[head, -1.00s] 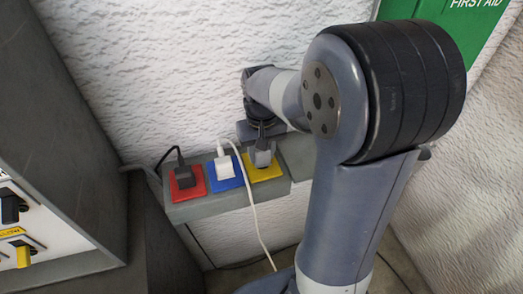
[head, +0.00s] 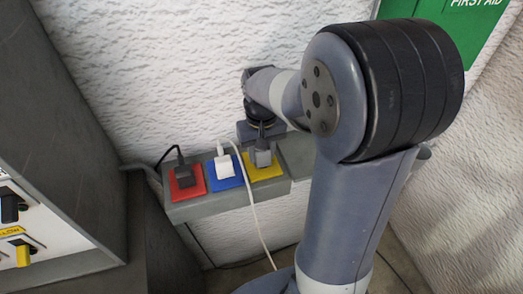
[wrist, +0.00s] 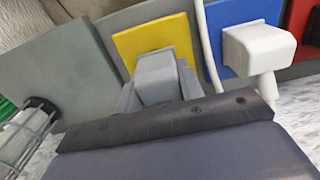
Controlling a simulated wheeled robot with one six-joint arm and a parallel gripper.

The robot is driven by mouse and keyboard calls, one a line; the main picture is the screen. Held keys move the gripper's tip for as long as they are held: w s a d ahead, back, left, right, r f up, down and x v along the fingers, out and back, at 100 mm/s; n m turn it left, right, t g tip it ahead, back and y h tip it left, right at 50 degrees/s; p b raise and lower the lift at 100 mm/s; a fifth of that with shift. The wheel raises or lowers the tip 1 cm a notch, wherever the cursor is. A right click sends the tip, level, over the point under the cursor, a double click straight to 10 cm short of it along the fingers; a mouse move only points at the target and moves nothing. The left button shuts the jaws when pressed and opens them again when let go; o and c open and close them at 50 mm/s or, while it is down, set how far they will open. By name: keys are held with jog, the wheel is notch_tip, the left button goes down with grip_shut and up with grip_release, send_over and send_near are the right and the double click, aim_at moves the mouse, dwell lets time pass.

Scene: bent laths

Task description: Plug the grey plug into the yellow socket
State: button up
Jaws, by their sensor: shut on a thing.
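The grey plug (wrist: 157,82) is at the yellow socket (wrist: 128,45) in the wrist view, covering its middle. In the head view the grey plug (head: 262,155) stands over the yellow socket (head: 267,174), at the right end of the row. My gripper (head: 258,137) is shut on the plug; its fingers show only in part. In the wrist view the dark edge of my gripper lies across the front of the plug. Whether the plug is fully seated or only touching the socket face cannot be told, as the contact is hidden.
A blue socket (head: 226,174) with a white plug (head: 224,167) and white cable is just left of the yellow one. A red socket (head: 186,184) with a black plug (head: 184,176) is further left. A grey cabinet (head: 70,120) stands at left. The wall is close behind.

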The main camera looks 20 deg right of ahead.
jog(key=shift+f, duration=0.4)
jog(key=o, duration=1)
notch_tip(320, 180, up, 11)
jog(key=shift+f+b, duration=0.1)
jog(key=shift+b, duration=0.35)
notch_tip(320, 180, down, 11)
jog(key=shift+r, duration=0.1)
jog(key=shift+r, duration=0.15)
dwell(0.3)
